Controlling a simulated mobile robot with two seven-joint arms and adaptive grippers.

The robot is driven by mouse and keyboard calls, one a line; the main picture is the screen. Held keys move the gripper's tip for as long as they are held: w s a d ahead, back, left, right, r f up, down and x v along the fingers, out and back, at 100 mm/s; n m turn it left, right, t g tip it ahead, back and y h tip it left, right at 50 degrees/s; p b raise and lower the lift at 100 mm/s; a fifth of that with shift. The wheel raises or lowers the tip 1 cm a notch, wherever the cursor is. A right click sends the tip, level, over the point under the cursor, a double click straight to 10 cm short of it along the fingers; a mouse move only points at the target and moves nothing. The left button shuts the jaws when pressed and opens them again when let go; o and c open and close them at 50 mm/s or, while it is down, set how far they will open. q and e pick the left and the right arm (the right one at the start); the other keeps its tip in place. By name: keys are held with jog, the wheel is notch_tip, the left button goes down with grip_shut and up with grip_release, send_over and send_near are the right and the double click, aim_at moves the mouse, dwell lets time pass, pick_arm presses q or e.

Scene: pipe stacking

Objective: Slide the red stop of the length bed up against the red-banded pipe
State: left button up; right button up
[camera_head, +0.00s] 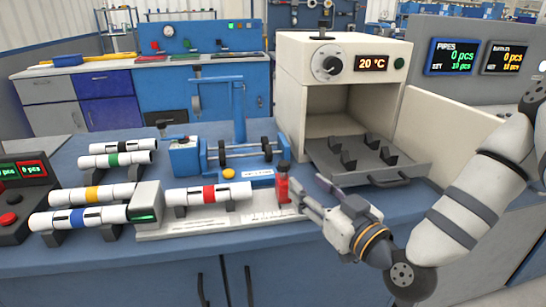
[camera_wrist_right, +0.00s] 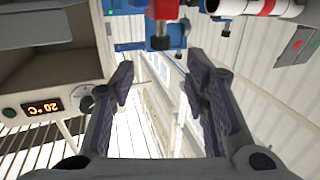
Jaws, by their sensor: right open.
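The red-banded pipe (camera_head: 232,192) lies level on the length bed (camera_head: 215,225), its left end by the grey block with a green display. The red stop (camera_head: 283,190) stands near the bed's right end, a gap from the pipe's right end. My right gripper (camera_head: 307,188) is open and empty, just right of the stop. In the right wrist view the stop (camera_wrist_right: 165,10) and its dark knob (camera_wrist_right: 160,43) show ahead of the open fingers (camera_wrist_right: 160,68), apart from them. The pipe (camera_wrist_right: 268,6) is partly cut off there. My left gripper is not in view.
An open oven (camera_head: 345,95) with a pulled-out tray (camera_head: 400,165) stands behind my right arm. A blue fixture (camera_head: 235,160) with rollers is behind the bed. Pipes with yellow (camera_head: 75,195), blue (camera_head: 60,219), green (camera_head: 95,161) and black bands lie at left.

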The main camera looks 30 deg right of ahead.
aim_at(287, 168)
jog(key=w, duration=0.5)
jog(key=w+b, duration=0.1)
jog(key=w, duration=0.3)
jog(key=shift+w+a+f+b, duration=0.15)
jog(key=shift+w+b, duration=0.15)
jog(key=shift+w, duration=0.3)
grip_shut()
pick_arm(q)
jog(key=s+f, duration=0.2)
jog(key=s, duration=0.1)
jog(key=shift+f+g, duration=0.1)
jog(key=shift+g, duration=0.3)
pick_arm(e)
jog(key=shift+a, duration=0.15)
